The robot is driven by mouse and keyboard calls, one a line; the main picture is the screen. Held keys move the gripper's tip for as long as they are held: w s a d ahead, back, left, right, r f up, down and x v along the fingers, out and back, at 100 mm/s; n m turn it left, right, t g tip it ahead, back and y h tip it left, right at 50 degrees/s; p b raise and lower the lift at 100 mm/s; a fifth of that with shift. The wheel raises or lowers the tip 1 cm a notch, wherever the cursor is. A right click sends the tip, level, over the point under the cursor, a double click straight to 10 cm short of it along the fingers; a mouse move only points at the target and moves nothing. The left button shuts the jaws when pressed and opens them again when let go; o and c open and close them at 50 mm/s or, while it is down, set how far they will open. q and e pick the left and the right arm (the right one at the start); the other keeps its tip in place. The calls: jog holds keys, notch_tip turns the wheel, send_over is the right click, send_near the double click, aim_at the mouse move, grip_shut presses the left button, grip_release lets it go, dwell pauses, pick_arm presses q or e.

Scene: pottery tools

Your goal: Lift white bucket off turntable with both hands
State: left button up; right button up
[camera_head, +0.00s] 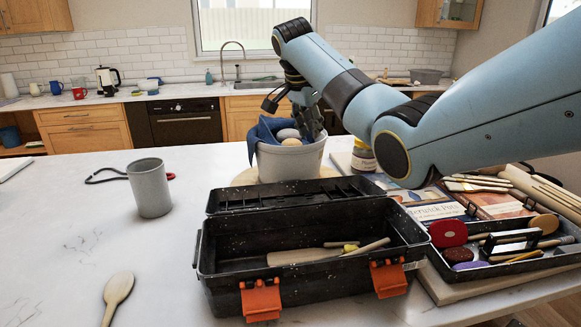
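The white bucket (285,164) stands upright on a pale round turntable (245,178), of which only the rim shows. The bucket holds a blue cloth (262,136) draped over its left rim and a few rounded grey and tan pieces (289,138). My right gripper (294,116) is above the bucket's mouth, its dark fingers spread apart with nothing seen between them. One finger reaches down near the contents at the right inner side; whether it touches them or the rim I cannot tell. My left gripper is not in view.
A black toolbox (225,251) with orange latches lies open in front of the bucket. A grey cup (149,188) stands to the left, a wooden spoon (117,291) nearer. A tool tray (513,262), books and jar (363,157) crowd the right. The left tabletop is mostly clear.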

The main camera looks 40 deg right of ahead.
aim_at(317, 160)
jog(key=p+x, duration=0.1)
jog(key=x, duration=0.6)
jog(key=shift+s+f, duration=0.1)
jog(key=shift+f, duration=0.2)
grip_shut()
